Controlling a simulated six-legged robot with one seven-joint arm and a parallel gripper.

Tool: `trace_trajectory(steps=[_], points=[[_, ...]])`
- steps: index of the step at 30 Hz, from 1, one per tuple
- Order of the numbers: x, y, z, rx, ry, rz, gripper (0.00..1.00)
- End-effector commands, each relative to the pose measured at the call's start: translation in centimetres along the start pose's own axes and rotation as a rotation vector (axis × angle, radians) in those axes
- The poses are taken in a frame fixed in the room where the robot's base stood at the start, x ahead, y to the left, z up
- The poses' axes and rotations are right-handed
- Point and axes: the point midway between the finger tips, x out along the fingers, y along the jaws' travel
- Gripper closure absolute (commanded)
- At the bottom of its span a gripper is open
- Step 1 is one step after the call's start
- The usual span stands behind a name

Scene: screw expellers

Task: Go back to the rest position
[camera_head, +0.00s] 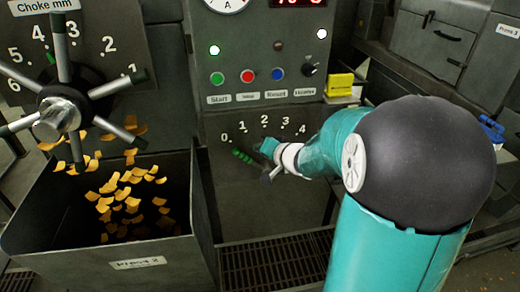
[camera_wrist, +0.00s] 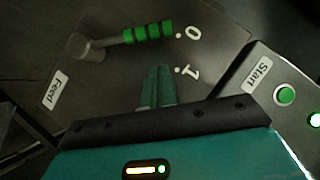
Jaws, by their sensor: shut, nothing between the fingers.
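My teal arm reaches from the lower right toward the control panel in the head view. My gripper (camera_head: 268,147) is near the feed dial's 1 and 2 marks, and its fingers are small and partly hidden there. In the wrist view my gripper (camera_wrist: 158,72) shows two green fingers together, with nothing between them. The feed lever (camera_wrist: 128,37) has a green ribbed grip and lies near the 0 mark, apart from my fingertips. The lever's green grip (camera_head: 243,156) also shows in the head view, left of my gripper.
A panel with a green Start button (camera_head: 217,78), a red button (camera_head: 247,76) and a blue button (camera_head: 278,74) is above the dial. A Press 2 bin (camera_head: 130,264) with yellow flakes and a spoked choke wheel (camera_head: 62,115) stand left. A yellow block (camera_head: 339,84) sits right of the panel.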

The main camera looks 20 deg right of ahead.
Motion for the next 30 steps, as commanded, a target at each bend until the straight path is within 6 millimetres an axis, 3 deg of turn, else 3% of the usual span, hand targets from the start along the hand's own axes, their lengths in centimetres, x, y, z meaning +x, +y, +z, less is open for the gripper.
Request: trace_trajectory(steps=[12, 23, 30], points=[[-6.9, -0.1, 0.0, -0.001, 0.002, -0.001, 1.00], [-8.1, 0.0, -0.1, -0.010, 0.008, 0.006, 1.00], [-9.4, -2.5, -2.5, -0.222, 0.165, 0.177, 1.00]])
